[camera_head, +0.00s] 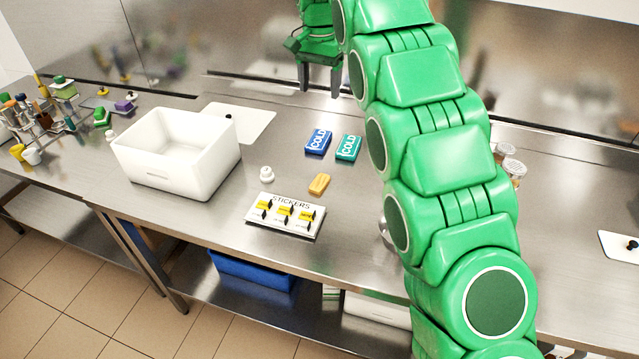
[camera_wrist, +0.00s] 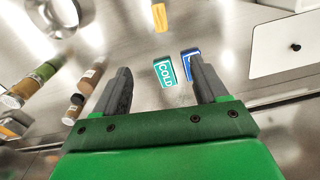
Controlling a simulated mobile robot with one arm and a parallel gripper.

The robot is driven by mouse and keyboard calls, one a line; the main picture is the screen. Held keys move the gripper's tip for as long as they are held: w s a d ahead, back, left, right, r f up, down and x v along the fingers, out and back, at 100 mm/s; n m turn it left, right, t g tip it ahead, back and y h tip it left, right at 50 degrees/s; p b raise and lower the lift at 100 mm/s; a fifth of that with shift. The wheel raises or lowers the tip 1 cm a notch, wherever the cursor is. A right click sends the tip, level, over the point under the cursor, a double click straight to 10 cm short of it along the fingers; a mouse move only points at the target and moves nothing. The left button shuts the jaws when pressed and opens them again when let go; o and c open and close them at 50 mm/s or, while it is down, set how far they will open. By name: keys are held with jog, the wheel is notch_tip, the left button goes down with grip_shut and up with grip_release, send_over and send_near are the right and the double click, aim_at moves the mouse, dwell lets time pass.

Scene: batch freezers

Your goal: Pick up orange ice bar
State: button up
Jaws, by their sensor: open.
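The orange ice bar (camera_head: 319,184) is a small yellow-orange block lying on the steel counter, just behind the sticker board. It also shows at the top of the wrist view (camera_wrist: 159,17). My gripper (camera_head: 321,90) is raised over the back of the counter in the head view, well apart from the bar. In the wrist view its two dark fingers (camera_wrist: 160,88) are spread with nothing held between them. A blue COLD pack (camera_head: 318,141) and a teal COLD pack (camera_head: 348,148) lie on the counter between my gripper and the bar.
A white open bin (camera_head: 178,152) stands left of the bar. A small white round item (camera_head: 267,174) and the STICKERS board (camera_head: 286,215) are close to the bar. Jars (camera_head: 513,169) stand right of my arm. A white lid-like sheet (camera_head: 238,122) lies behind the bin.

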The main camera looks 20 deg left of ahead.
aim_at(320, 181)
notch_tip(320, 181, down, 29)
jog(key=shift+f, duration=0.1)
dwell(0.9)
jog(key=shift+c, duration=0.4)
jog(key=c, duration=1.1)
jog(key=shift+o, duration=0.2)
